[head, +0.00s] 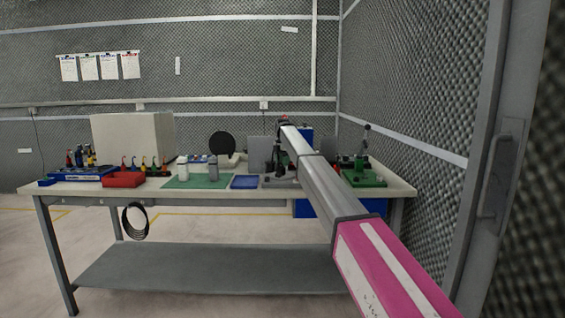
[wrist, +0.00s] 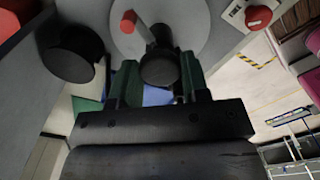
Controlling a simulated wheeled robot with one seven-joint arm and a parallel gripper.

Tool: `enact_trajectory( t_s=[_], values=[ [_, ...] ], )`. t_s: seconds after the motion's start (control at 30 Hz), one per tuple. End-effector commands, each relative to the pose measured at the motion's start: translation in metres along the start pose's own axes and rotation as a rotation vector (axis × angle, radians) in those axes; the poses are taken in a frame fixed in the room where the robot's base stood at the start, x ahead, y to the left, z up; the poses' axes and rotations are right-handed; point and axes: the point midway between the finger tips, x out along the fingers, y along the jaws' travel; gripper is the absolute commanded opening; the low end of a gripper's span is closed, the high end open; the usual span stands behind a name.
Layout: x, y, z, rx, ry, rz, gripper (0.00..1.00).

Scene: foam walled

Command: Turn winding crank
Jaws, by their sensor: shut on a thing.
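In the wrist view a grey disc (wrist: 190,25) with a short red peg (wrist: 128,22) fills the top. A dark crank arm (wrist: 161,36) runs down in front of the disc to a round black crank knob (wrist: 159,68). My gripper (wrist: 160,78) has its two fingers on either side of the knob and is shut on it. In the head view my arm reaches over the workbench to a grey machine (head: 281,160) near its right part. My gripper and the crank are too small and covered there to make out.
The workbench (head: 120,189) carries a red bin (head: 124,180), a green mat (head: 196,182), a blue tray (head: 244,182) and a green press (head: 362,173). In the wrist view a black round part (wrist: 72,55) and a red knob (wrist: 258,16) flank the disc. A foam wall stands close on the right.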

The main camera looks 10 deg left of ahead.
Motion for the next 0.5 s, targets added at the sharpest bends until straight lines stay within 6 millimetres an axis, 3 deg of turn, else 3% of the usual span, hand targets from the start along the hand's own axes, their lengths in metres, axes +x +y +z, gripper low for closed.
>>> enact_trajectory(
  t_s=[0.5],
  values=[
    [-0.0004, 0.0006, -0.0002, -0.260, 0.000, 0.001, 0.18]
  ],
)
